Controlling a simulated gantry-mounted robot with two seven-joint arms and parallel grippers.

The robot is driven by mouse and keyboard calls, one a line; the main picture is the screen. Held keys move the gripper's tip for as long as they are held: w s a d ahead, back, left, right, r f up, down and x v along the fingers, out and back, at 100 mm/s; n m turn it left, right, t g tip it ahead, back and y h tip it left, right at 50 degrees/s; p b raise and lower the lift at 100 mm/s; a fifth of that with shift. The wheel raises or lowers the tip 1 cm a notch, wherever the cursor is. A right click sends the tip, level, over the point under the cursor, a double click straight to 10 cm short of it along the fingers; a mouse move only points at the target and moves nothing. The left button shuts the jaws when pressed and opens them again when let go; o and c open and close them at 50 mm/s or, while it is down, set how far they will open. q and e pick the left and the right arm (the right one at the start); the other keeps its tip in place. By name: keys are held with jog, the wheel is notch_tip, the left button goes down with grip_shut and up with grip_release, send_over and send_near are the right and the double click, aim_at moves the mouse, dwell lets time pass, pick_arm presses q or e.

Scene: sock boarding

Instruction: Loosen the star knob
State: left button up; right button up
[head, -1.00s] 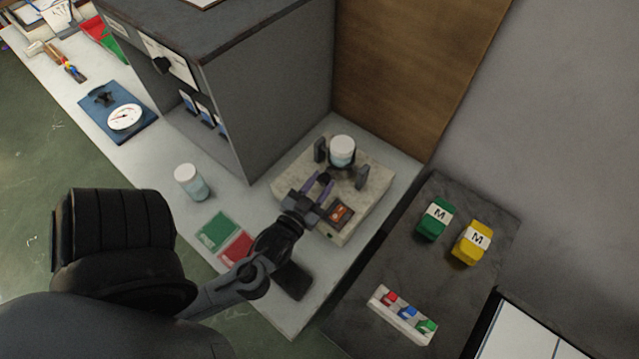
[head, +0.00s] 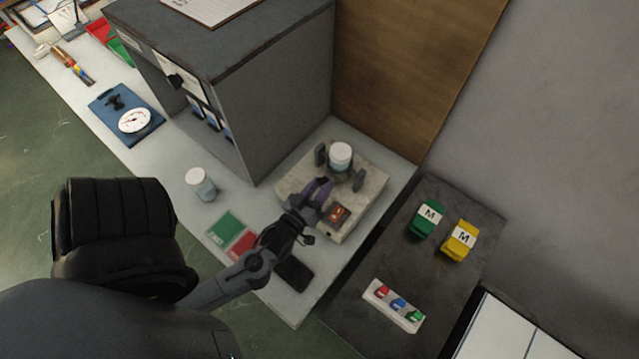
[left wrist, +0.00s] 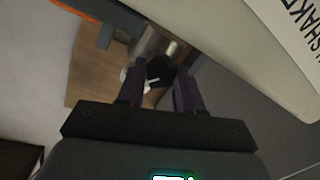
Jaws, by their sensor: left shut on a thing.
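My left gripper (head: 322,187) reaches over the near side of a beige shaker (head: 285,185), with its purple fingers beside the clamp. In the left wrist view, a black star knob (left wrist: 159,72) with a white mark sits between the fingertips, and the gripper is shut on it. The knob is hidden by my gripper in the head view. A white-capped jar (head: 340,155) stands upright on the shaker between grey clamp jaws (head: 358,180). The shaker's lettered body (left wrist: 270,65) fills the upper right of the wrist view. My right gripper is not in view.
A second white-capped jar (head: 200,184) stands on the bench left of the shaker. Green (head: 225,228) and red (head: 243,245) squares lie near the bench edge. A grey cabinet (head: 270,110) rises behind. A dark side table (head: 455,285) holds green and yellow M-marked blocks.

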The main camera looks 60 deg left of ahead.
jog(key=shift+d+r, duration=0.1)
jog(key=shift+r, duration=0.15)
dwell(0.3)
pick_arm(q)
jog(key=o, duration=1)
jog(key=shift+s, duration=0.1)
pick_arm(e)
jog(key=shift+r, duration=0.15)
